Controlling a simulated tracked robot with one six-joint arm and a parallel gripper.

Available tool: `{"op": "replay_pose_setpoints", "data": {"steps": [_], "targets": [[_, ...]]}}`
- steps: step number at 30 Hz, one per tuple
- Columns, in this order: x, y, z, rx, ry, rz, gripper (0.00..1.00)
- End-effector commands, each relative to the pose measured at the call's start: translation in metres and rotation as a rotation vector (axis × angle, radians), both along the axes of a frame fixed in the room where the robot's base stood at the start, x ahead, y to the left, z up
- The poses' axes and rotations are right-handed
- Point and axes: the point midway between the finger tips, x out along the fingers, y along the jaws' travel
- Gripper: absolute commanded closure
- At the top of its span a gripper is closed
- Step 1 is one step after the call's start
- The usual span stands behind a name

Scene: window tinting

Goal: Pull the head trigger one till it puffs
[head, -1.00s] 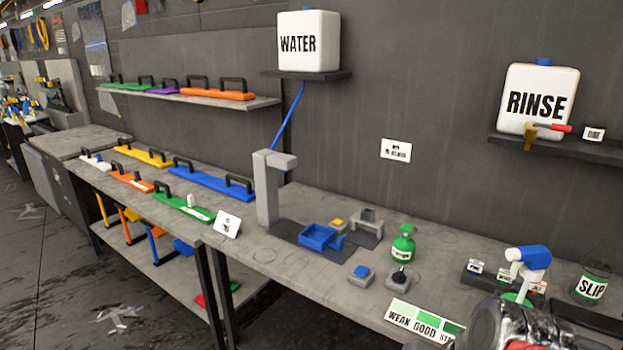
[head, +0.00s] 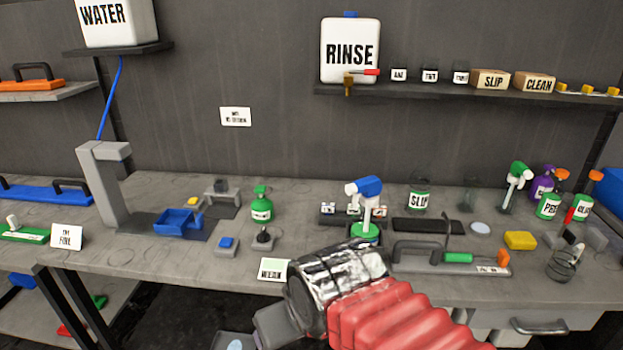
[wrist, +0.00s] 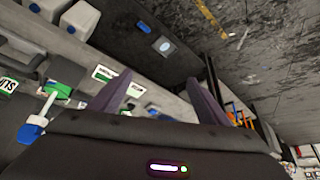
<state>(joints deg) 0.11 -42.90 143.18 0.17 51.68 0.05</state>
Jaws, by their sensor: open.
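A spray head with a blue top and white stem (head: 364,192) stands upright on a green base on the bench, just behind my arm in the head view. It also appears tilted at the left edge of the wrist view (wrist: 32,130). A second sprayer with a green head (head: 518,174) stands farther right. I cannot tell which one is head one. My gripper (wrist: 160,78) is open, with its two dark fingers apart and nothing between them. It points past the bench front toward the floor, apart from the blue spray head. In the head view its fingertips are not clear.
A SLIP jar (head: 419,196) stands behind. The RINSE tank (head: 350,50) sits on the shelf. Bare bench (head: 150,265) shows at front left.

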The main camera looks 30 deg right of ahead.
Motion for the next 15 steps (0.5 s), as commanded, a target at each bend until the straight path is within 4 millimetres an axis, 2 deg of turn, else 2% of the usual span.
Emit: {"op": "replay_pose_setpoints", "data": {"steps": [7, 15], "targets": [[-0.001, 0.000, -0.015, 0.130, 0.081, -0.135, 0.30], [0.006, 0.005, -0.038, 0.460, 0.238, -0.456, 0.30]]}}
